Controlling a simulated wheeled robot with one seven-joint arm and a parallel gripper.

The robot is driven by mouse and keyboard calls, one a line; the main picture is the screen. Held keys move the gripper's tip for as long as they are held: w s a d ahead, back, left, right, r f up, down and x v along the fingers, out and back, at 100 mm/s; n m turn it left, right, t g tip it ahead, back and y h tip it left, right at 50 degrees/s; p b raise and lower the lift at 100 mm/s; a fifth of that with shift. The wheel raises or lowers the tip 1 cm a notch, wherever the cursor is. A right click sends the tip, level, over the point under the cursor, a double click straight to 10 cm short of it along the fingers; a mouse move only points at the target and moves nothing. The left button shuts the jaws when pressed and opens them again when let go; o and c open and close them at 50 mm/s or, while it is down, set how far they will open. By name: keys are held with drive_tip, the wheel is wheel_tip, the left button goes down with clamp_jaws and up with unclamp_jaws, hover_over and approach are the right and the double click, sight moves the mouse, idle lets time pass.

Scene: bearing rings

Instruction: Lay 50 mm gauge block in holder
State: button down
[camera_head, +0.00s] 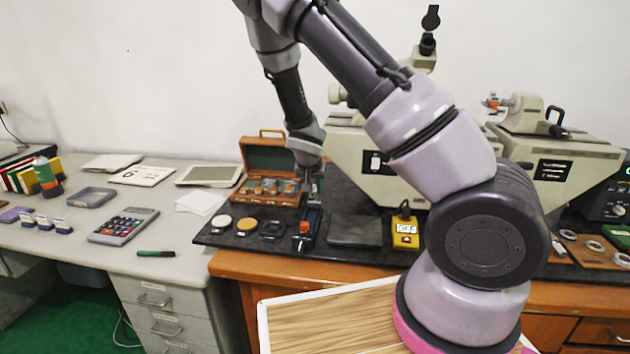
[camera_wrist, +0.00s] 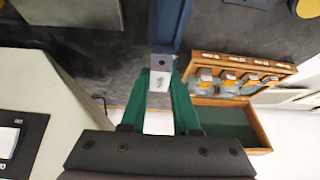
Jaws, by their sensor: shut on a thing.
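The gauge block (camera_wrist: 158,82) is a small pale metal block with a dark mark on its face. My gripper (camera_wrist: 160,98) has green fingers and is shut on it, one finger on each side. The blue holder (camera_wrist: 169,22) lies just beyond the fingertips in the wrist view. A grey piece with a dark hole (camera_wrist: 161,62) sits between block and holder; I cannot tell whether the block touches the holder. In the head view my gripper (camera_head: 314,188) is above the blue holder (camera_head: 308,232), and the block is too small to make out.
The open wooden case (camera_head: 270,178) with several blocks stands left of my gripper; it also shows in the wrist view (camera_wrist: 262,136). A dark flat plate (camera_head: 354,230) and a yellow device (camera_head: 405,233) lie right of the holder. A large beige instrument (camera_head: 350,160) stands close behind.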

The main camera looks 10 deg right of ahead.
drive_tip(key=shift+w+a+f, duration=0.2)
drive_tip(key=shift+w+f, duration=0.05)
drive_tip(key=shift+w, duration=0.15)
drive_tip(key=shift+f, duration=3.2)
drive_tip(key=shift+f, duration=0.25)
drive_tip(key=c, duration=0.6)
unclamp_jaws()
drive_tip(key=shift+r, duration=4.25)
